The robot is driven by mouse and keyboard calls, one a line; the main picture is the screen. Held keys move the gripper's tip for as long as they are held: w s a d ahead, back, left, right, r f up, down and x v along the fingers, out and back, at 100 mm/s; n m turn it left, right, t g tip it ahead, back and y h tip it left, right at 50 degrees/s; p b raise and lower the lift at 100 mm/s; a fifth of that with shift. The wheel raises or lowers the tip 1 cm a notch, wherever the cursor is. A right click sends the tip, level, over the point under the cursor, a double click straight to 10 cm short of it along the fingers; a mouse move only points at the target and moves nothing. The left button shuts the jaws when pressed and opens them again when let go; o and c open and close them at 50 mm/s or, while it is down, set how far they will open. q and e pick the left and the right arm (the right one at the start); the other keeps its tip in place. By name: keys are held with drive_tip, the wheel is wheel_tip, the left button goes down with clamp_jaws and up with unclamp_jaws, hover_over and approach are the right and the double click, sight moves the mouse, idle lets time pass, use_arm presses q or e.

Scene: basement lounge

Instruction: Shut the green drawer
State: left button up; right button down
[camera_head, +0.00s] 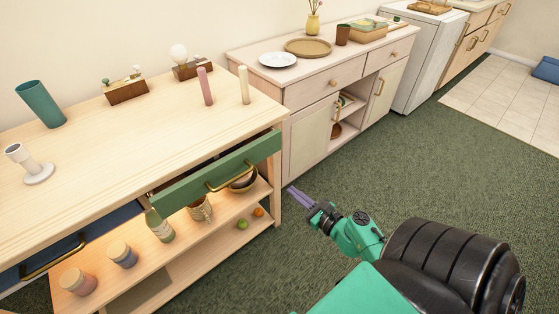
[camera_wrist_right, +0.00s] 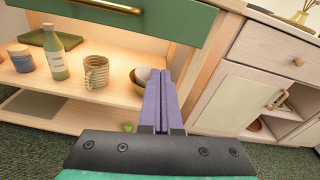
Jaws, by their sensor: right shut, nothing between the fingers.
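The green drawer (camera_head: 219,174) with a brass handle (camera_head: 231,176) stands pulled out from under the top of the wooden table (camera_head: 130,122). Its front also shows at the top of the right wrist view (camera_wrist_right: 170,18), above my fingers. My right gripper (camera_head: 292,190) is shut and empty. It is to the right of the drawer and lower than its front, apart from it, in front of the dresser's side. In the right wrist view its purple fingers (camera_wrist_right: 159,90) are together, pointing toward the table's leg. My left gripper is not in view.
A blue drawer (camera_head: 75,245) is at the table's left. Jars, a bottle (camera_head: 160,226), a mug (camera_head: 200,209) and bowls stand on the shelf below. Candles (camera_head: 205,86) stand on the top. A dresser (camera_head: 318,92) is at the right; the green carpet (camera_head: 440,165) is clear.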

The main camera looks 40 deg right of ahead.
wheel_tip(320, 180, up, 5)
drive_tip(key=m+t, duration=0.1)
drive_tip(key=m, duration=0.1)
drive_tip(key=p, duration=0.1)
approach(260, 153)
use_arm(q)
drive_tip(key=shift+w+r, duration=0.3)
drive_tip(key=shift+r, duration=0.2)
use_arm(e)
drive_tip(key=w, duration=0.7)
drive_tip(key=shift+a+f, duration=0.1)
drive_tip(key=shift+a, duration=0.2)
drive_tip(key=w, duration=0.4)
drive_tip(key=shift+w+a, duration=0.15)
drive_tip(key=shift+w, duration=1.3)
drive_tip(key=shift+a+r, duration=0.1)
drive_tip(key=shift+r, duration=0.2)
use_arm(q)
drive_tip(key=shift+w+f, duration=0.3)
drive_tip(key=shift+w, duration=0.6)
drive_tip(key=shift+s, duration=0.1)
use_arm(e)
drive_tip(key=shift+r, duration=0.1)
